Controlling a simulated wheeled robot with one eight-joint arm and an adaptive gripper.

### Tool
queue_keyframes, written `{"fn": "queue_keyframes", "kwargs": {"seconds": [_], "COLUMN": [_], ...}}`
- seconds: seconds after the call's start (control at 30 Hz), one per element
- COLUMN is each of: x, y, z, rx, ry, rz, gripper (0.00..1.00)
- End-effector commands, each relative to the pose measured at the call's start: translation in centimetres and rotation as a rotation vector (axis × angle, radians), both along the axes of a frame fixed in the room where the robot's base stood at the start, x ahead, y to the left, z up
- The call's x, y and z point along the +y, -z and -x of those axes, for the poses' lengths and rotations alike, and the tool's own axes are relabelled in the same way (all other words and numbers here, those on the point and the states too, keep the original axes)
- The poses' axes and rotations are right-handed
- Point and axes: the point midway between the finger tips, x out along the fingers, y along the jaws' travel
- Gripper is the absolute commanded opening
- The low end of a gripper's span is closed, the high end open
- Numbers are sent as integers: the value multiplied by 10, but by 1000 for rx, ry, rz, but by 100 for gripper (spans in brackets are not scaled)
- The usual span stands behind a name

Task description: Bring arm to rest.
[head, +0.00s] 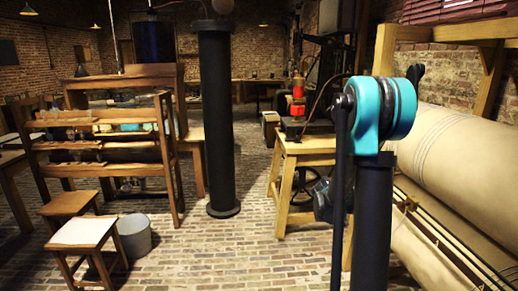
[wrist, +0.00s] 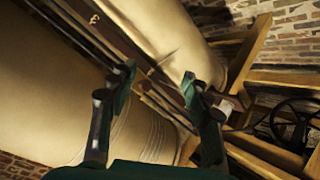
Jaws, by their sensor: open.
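My gripper (wrist: 157,78) shows in the wrist view with its two dark green and black fingers spread apart. Nothing is held between them. Beyond the fingers lies the large cream roll (wrist: 165,35) with its wooden frame. In the head view my arm, with a teal and black joint (head: 372,108), stands upright right of centre, in front of the cream roll (head: 465,160). A dark part low behind the arm may be my gripper, but it is mostly hidden there.
A wooden table (head: 306,147) with a red and black device (head: 298,98) stands just beyond my arm. A black column (head: 216,120) stands near the middle. A wooden rack (head: 110,150), stools (head: 82,232) and a grey bucket (head: 134,237) are left. Brick floor (head: 240,255) in front is clear.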

Motion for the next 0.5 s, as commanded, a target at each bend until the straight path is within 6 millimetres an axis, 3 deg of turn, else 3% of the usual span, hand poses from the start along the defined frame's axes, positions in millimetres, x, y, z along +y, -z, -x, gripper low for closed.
{"fn": "queue_keyframes", "kwargs": {"seconds": [0.5], "x": [129], "y": [16], "z": [132], "rx": [205], "ry": [-455], "rz": [-406], "gripper": [49]}}
